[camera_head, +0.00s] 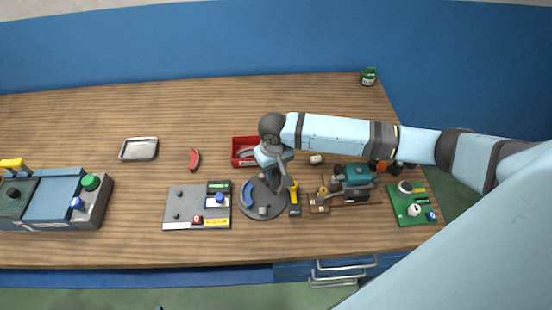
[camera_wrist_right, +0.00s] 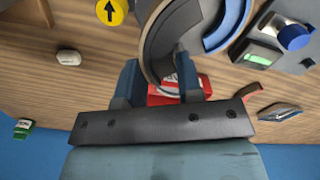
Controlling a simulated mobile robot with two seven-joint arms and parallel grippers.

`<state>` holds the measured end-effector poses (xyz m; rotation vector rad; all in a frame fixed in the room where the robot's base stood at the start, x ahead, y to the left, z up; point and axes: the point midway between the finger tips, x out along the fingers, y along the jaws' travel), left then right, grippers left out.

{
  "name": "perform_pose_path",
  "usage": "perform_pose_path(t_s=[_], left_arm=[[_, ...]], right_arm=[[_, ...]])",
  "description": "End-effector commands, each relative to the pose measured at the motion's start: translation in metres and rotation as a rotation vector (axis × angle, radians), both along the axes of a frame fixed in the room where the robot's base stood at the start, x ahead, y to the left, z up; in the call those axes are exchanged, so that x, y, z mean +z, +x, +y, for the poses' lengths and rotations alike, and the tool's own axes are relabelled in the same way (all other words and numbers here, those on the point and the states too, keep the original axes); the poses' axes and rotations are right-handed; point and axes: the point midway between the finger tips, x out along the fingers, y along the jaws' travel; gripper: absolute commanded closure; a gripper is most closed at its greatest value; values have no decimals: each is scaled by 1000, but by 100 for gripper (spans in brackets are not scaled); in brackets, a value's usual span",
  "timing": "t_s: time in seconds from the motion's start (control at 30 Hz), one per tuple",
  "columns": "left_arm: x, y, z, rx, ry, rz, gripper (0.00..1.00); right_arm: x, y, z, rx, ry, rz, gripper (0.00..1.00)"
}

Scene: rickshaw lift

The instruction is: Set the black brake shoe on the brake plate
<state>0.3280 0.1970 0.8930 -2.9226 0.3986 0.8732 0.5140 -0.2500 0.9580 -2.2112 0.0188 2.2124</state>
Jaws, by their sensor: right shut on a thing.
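The brake plate (camera_head: 263,211) is a dark grey disc lying on the wooden bench near the middle. A blue curved shoe (camera_head: 247,194) sits on its left side; it also shows in the right wrist view (camera_wrist_right: 228,24). My right gripper (camera_head: 276,170) is over the back part of the plate, pointing down. In the right wrist view, my right gripper (camera_wrist_right: 158,80) is shut on the dark curved brake shoe (camera_wrist_right: 166,36), which overlaps the plate. Whether the shoe touches the plate is unclear. My left gripper is not in view.
A red bin (camera_head: 237,158) stands behind the plate. A grey board with small parts (camera_head: 180,208) lies left. The bench's back left is mostly clear.

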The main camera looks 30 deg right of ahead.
Motion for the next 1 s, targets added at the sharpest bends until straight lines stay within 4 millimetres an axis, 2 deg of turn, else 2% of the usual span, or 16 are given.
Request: perform_pose_path(t_s=[0.27, 0.77, 1.0], left_arm=[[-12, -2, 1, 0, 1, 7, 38], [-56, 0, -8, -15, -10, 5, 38], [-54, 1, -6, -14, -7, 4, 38]], right_arm=[[-9, -1, 1, 2, 1, -1, 95], [-46, -1, 1, 2, 0, -2, 95], [-60, -1, 1, 1, 1, 0, 95]])
